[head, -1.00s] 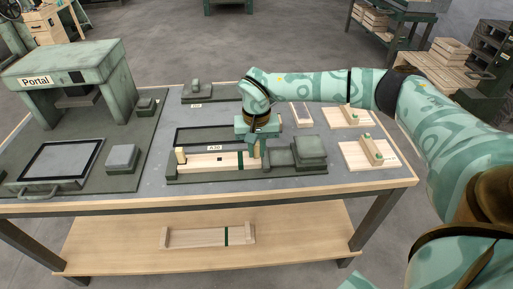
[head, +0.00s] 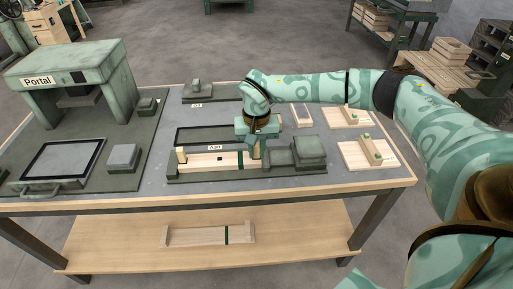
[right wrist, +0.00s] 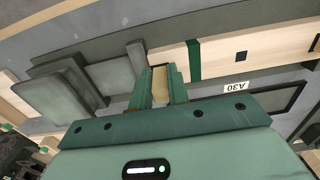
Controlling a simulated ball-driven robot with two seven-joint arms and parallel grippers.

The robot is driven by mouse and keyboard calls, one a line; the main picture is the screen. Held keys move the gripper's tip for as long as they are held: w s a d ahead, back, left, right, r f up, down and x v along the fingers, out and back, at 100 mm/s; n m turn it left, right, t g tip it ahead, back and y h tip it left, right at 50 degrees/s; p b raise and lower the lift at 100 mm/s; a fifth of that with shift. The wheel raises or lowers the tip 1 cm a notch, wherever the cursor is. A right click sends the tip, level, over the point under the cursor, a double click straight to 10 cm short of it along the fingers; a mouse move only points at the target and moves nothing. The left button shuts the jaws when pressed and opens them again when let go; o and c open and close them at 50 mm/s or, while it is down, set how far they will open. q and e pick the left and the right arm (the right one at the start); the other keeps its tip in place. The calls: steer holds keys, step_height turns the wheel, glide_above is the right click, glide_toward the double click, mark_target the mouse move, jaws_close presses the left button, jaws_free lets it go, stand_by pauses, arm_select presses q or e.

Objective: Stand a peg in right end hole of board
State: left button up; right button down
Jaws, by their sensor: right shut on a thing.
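The pale wooden board (head: 208,163) lies in a dark green fixture at the front of the bench, with a green stripe (right wrist: 193,60) near its right end. A square dark hole (right wrist: 241,56) shows near its middle. A short wooden peg (head: 181,155) stands upright at the board's left end. My right gripper (head: 254,151) points down at the board's right end. It is shut on a pale peg (right wrist: 160,78), seen between the fingers in the right wrist view. The fingers hide the right end hole, so I cannot tell whether the peg is in it. My left gripper is not in view.
Dark green blocks (head: 295,150) stand right beside the gripper. Behind the board lies a black-framed panel (head: 208,133) with an A30 label. Two wooden pieces with green-topped pegs (head: 365,153) lie at the right. The Portal frame (head: 65,75) stands at the left.

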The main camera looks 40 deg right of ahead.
mark_target(257, 146)
steer(key=c, duration=1.3)
jaws_free()
steer(key=shift+o, duration=0.2)
step_height(257, 146, up, 8)
steer(key=p, duration=0.6)
steer(key=shift+r, duration=0.1)
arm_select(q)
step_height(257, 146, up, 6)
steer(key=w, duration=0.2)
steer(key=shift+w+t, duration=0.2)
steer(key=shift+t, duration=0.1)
